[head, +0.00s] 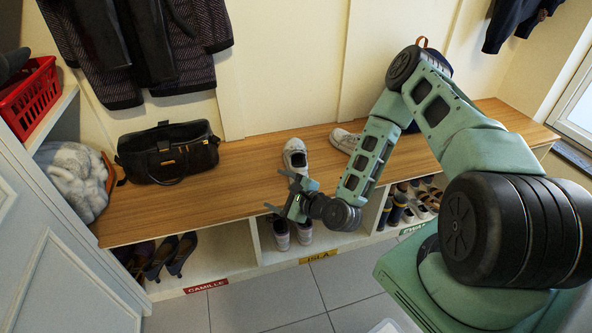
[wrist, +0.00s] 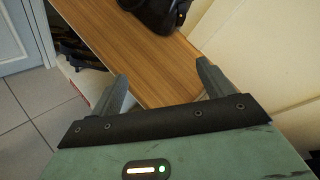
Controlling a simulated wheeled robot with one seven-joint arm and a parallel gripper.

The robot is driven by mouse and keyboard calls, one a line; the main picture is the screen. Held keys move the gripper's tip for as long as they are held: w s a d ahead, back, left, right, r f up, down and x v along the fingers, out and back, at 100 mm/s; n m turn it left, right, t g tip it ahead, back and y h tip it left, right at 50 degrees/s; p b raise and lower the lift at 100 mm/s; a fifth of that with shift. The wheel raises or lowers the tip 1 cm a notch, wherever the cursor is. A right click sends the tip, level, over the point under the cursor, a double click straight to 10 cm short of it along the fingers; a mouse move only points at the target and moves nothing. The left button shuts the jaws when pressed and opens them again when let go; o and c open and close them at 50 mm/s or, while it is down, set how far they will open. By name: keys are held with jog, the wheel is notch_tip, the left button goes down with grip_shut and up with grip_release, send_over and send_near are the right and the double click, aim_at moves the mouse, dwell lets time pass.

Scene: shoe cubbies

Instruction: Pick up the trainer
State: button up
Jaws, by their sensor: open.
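A pale grey-white trainer (head: 295,157) lies on the wooden bench top in the middle of the head view. A similar pale shoe (head: 343,140) lies to its right, partly hidden behind my arm. My gripper (head: 278,193) is open, near the bench's front edge, just in front of the first trainer in the picture. In the wrist view my gripper (wrist: 161,74) has its two fingers spread with only bench between them. No trainer shows in the wrist view.
The bench (head: 225,190) holds a black handbag (head: 168,152) and a furry bundle (head: 75,175) at left. Cubbies below hold dark heels (head: 168,256) and several other shoes. A red basket (head: 28,95) sits on the left shelf. Coats (head: 140,45) hang above.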

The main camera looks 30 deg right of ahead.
jog(key=s+d+f+m+t+h+b, duration=0.4)
jog(key=d+f+m+h, duration=0.4)
jog(key=m, duration=0.6)
jog(key=g+h+b, duration=0.1)
jog(key=b, duration=0.2)
send_near(297, 155)
jog(key=w, duration=0.1)
jog(key=w+d+f, duration=0.1)
jog(key=w, duration=0.1)
jog(key=w+f, duration=0.1)
jog(key=w, duration=0.1)
jog(key=shift+w+d, duration=0.2)
jog(key=shift+w, duration=0.05)
jog(key=c, duration=1.2)
